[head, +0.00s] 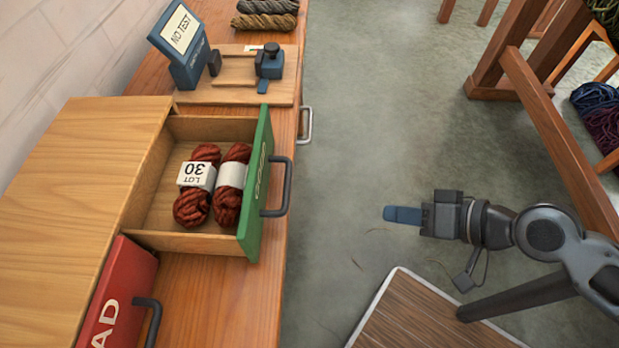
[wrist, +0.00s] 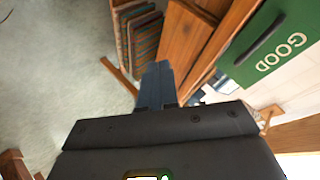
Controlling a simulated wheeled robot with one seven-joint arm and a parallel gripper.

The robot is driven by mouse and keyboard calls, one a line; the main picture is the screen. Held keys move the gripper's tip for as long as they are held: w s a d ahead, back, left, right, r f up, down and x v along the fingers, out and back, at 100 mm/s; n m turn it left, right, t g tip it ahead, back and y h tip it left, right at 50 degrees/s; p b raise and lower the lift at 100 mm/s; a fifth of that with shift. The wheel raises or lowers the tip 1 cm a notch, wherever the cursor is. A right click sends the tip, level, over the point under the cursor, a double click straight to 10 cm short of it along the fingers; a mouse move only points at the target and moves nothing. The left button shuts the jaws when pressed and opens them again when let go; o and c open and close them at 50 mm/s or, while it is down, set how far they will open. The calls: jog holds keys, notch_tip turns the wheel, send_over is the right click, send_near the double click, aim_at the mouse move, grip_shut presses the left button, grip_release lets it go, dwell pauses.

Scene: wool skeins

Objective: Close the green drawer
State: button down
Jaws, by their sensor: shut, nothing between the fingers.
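The green drawer (head: 255,190) is pulled open from the wooden cabinet (head: 75,160), with a dark bar handle (head: 288,187) on its front. Two rust-red skeins (head: 232,184) lie inside it; one has a band reading "LOT 30". In the wrist view the green front (wrist: 268,40) reads "GOOD" and its handle (wrist: 259,38) shows at the upper right. My gripper (head: 390,214) is shut and empty, to the right of the drawer with a clear gap between them. Its blue fingers (wrist: 156,85) also show in the wrist view, touching nothing.
A red drawer (head: 120,290) with a dark handle (head: 150,320) is below the green one in the picture. A blue "NO TEST" stand (head: 185,55) and a wooden board (head: 235,85) with a clamp-like device sit behind. Wooden racks (head: 550,110) stand at right. Open floor (head: 370,110) lies between.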

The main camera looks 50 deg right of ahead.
notch_tip(320, 180, up, 9)
jog(key=w+m+t+y, duration=0.2)
jog(key=w+y, duration=0.1)
jog(key=y, duration=0.5)
send_near(217, 178)
jog(key=s+d+f, duration=0.2)
jog(key=s+f, duration=0.1)
jog(key=shift+s+d+f, duration=0.2)
jog(key=shift+d+f, duration=0.05)
jog(key=shift+d, duration=0.05)
jog(key=shift+p, duration=0.3)
jog(key=r+p+x, duration=0.1)
jog(key=x, duration=0.4)
jog(key=r+p+x, duration=0.1)
jog(key=x, duration=0.4)
jog(key=w+r+p+x, duration=0.1)
jog(key=x, duration=0.4)
jog(key=shift+d+r+p, duration=0.1)
jog(key=shift+p, duration=0.3)
jog(key=shift+w, duration=0.1)
jog(key=shift+a+r, duration=0.1)
jog(key=shift+a, duration=0.15)
